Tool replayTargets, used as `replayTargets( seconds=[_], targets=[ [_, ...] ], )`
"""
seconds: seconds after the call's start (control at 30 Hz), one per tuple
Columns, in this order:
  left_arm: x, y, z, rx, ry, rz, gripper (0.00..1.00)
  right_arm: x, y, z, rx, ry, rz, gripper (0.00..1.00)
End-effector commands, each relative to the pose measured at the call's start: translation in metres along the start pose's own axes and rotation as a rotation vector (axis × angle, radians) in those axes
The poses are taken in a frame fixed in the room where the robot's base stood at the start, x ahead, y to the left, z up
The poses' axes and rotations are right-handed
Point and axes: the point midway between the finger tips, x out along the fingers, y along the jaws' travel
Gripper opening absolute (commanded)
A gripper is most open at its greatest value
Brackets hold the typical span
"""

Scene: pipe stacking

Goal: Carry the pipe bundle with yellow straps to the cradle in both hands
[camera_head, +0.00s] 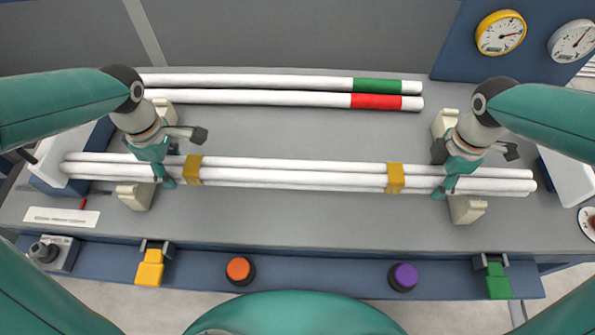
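The pipe bundle (290,174) is several white pipes with two yellow straps (193,170) (395,178), lying left to right across the middle. Cream cradle blocks (137,196) (467,210) show at its front edge near both ends. I cannot tell whether the bundle rests on them or is just above. My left gripper (166,172) is at the bundle, left of the left strap. My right gripper (446,182) is at it, right of the right strap. Teal fingers reach across the pipes at both, but the far fingers are largely hidden, so their closure is unclear.
Behind lie two white pipes, one with a green band (377,86) and one with a red band (376,102). Gauges (501,33) stand at the back right. Orange (240,270) and purple (403,277) knobs line the front edge. The worktop between the pipes is clear.

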Motion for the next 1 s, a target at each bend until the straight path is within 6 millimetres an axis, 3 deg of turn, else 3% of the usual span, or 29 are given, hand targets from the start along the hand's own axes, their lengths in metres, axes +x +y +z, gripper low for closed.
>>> replayTargets(
  seconds=[0.03,0.27,0.7,1.0],
  targets=[
    [0.0,0.0,0.0,0.0,0.0,0.0,0.4,0.0,0.0,0.0,0.0,0.0,0.0,0.4],
    [0.0,0.0,0.0,0.001,0.0,0.0,0.01,0.0,0.0,0.0,0.0,0.0,0.001,0.01],
    [-0.003,0.001,0.001,0.001,0.0,0.002,0.0,-0.004,0.0,0.001,0.001,0.0,0.003,0.0],
    [-0.025,0.001,0.001,0.002,0.0,0.001,0.0,-0.025,0.0,0.001,0.002,0.0,0.003,0.0]
  ],
)
